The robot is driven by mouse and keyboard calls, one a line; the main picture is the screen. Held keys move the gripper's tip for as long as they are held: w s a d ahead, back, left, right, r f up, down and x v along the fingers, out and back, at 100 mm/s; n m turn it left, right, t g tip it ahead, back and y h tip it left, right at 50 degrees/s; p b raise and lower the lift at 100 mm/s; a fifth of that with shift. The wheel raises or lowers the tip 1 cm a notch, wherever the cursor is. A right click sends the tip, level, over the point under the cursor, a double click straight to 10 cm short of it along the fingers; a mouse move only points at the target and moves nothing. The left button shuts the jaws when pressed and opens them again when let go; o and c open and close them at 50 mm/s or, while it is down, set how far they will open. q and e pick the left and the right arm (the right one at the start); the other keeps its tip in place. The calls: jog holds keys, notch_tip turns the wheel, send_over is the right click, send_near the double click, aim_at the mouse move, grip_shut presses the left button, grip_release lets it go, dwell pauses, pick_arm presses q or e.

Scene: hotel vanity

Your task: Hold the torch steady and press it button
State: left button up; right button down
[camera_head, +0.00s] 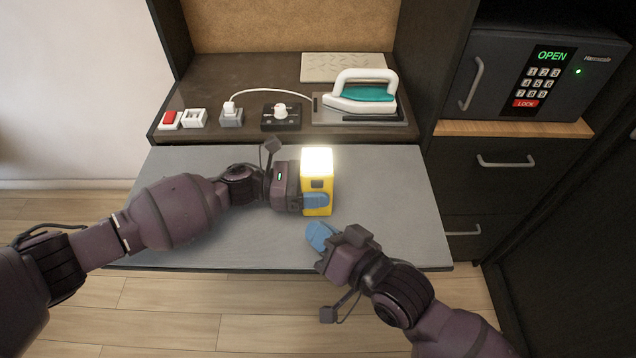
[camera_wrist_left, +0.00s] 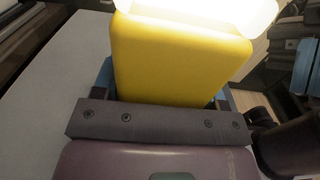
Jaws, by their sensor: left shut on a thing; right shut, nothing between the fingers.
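The yellow torch (camera_head: 318,190) stands upright on the grey board (camera_head: 390,185), and its top glows bright white. A dark square, which looks like its button, shows on the side facing the head camera. My left gripper (camera_head: 314,201) is shut on the torch from the left. In the left wrist view the torch (camera_wrist_left: 180,65) fills the space between the blue fingers. My right gripper (camera_head: 320,236) is shut and empty, just below and right of the torch in the head view, with its blue fingertips apart from it.
Behind the board, a dark counter (camera_head: 225,75) holds a white and teal iron (camera_head: 362,95), a black dial box (camera_head: 281,115), a plug in a grey socket (camera_head: 231,116) and a red switch (camera_head: 170,120). A safe (camera_head: 535,80) reading OPEN is at the right. The board's right side is clear.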

dwell(0.3)
pick_arm(q)
jog(key=o, duration=1.1)
jog(key=shift+o, duration=0.2)
jog(key=shift+a, duration=0.1)
